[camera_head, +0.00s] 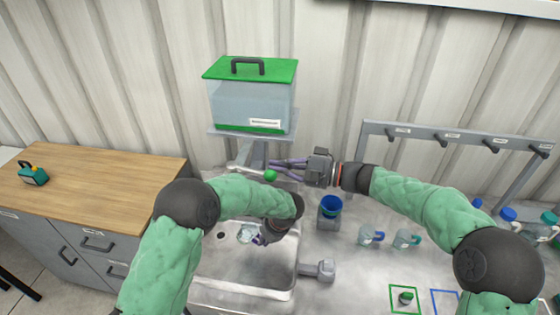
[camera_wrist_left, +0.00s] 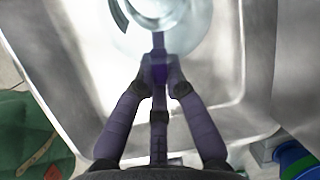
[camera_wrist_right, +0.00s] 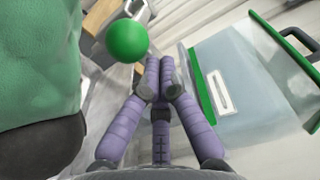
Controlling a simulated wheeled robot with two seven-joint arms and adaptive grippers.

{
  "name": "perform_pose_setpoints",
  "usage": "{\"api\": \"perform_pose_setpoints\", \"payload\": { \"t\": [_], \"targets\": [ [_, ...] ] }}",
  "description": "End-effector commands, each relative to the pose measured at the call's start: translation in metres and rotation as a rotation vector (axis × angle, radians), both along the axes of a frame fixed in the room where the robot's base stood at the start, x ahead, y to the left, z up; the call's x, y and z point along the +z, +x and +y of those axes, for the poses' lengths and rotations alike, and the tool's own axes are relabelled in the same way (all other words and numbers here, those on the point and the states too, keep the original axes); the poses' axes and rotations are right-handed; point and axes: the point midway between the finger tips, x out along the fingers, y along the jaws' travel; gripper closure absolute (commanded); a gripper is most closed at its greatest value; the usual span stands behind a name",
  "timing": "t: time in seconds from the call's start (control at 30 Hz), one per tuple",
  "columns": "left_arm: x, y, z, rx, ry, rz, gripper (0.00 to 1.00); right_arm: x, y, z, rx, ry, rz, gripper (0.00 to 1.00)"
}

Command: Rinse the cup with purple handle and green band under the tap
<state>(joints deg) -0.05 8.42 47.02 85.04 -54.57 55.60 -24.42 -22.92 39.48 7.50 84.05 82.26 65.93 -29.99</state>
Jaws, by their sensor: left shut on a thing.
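The clear cup (camera_head: 246,233) is low in the sink, and its purple handle (camera_wrist_left: 159,73) is between my left gripper's fingertips. My left gripper (camera_wrist_left: 160,86) is shut on that handle. In the left wrist view the cup (camera_wrist_left: 165,25) is cut off by the top edge; a dark greenish strip shows at its side. The tap (camera_head: 250,153) stands behind the sink under a water tank, with a green ball knob (camera_head: 270,175). My right gripper (camera_wrist_right: 158,80) has its fingertips together, empty, beside the green knob (camera_wrist_right: 127,40). No water stream is discernible.
The metal sink (camera_head: 225,283) surrounds the held cup. The green-lidded tank (camera_head: 250,103) is above. A blue-rimmed container (camera_head: 330,209) and two handled cups (camera_head: 370,236) (camera_head: 405,239) stand to the right. A rack with hooks (camera_head: 450,138) is behind them.

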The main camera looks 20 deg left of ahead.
Motion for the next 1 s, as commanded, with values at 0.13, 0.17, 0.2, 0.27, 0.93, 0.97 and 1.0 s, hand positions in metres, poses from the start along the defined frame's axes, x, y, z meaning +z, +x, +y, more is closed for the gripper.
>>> {"api": "perform_pose_setpoints", "payload": {
  "t": [0.13, 0.17, 0.2, 0.27, 0.93, 0.97, 1.0],
  "targets": [
    [0.0, 0.0, 0.0, 0.0, 0.0, 0.0, 1.0, 0.0, -0.002, -0.001, 0.0, 0.0, 0.0, 1.0],
    [0.0, 0.0, 0.0, 0.0, 0.0, 0.0, 1.0, 0.0, -0.002, -0.001, 0.0, 0.0, -0.001, 1.0],
    [0.0, 0.0, 0.0, 0.0, 0.0, 0.0, 1.0, 0.0, -0.002, -0.001, 0.0, 0.0, -0.001, 1.0],
    [0.0, 0.0, 0.0, 0.0, 0.0, 0.0, 1.0, 0.0, -0.002, -0.001, 0.0, 0.0, -0.001, 1.0],
    [0.0, 0.0, 0.0, 0.0, 0.0, 0.0, 1.0, 0.0, -0.017, -0.006, 0.0, 0.0, -0.001, 1.0],
    [0.0, 0.0, 0.0, 0.0, 0.0, 0.0, 1.0, 0.0, -0.017, -0.006, 0.0, 0.0, -0.001, 1.0],
    [0.0, 0.0, 0.0, 0.0, 0.0, 0.0, 1.0, 0.0, -0.017, -0.006, 0.0, 0.0, -0.001, 1.0]
  ]
}}
